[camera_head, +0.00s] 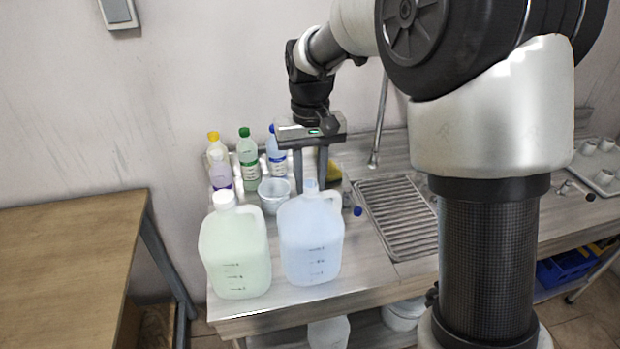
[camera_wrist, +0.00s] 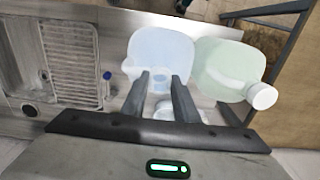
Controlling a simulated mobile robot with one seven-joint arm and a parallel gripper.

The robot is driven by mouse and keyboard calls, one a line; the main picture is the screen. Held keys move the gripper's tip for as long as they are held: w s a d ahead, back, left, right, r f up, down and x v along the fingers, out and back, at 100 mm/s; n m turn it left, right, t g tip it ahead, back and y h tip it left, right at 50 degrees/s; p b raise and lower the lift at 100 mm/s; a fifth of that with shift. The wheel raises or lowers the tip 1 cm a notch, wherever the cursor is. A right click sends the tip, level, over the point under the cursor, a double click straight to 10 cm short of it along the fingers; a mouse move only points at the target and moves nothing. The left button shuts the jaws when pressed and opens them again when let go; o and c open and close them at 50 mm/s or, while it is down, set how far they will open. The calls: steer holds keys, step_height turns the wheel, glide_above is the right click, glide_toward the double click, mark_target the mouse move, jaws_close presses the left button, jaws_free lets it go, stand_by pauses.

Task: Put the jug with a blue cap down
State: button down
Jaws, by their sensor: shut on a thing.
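The pale-blue translucent jug (camera_head: 312,243) is upright at the front of the counter, right of a pale-green jug (camera_head: 236,255) with a white cap. My gripper (camera_head: 310,183) points straight down, with its two fingers shut on the neck and cap of the blue jug. In the wrist view the blue jug (camera_wrist: 163,50) sits between and beyond the fingertips (camera_wrist: 160,82), with the green jug (camera_wrist: 222,65) close on its right. The fingers partly hide the cap. I cannot tell whether the jug's base touches the counter.
Behind stand a green-capped bottle (camera_head: 247,158), a blue-capped bottle (camera_head: 275,155), a yellow-capped bottle (camera_head: 215,148) and a white tub (camera_head: 273,194). A ridged drainer (camera_head: 398,215) lies to the right. A small blue-capped item (camera_head: 357,211) is beside the jug's handle. A wooden table (camera_head: 70,250) stands left.

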steer(key=shift+f, duration=0.1)
steer(key=c, duration=1.4)
jaws_free()
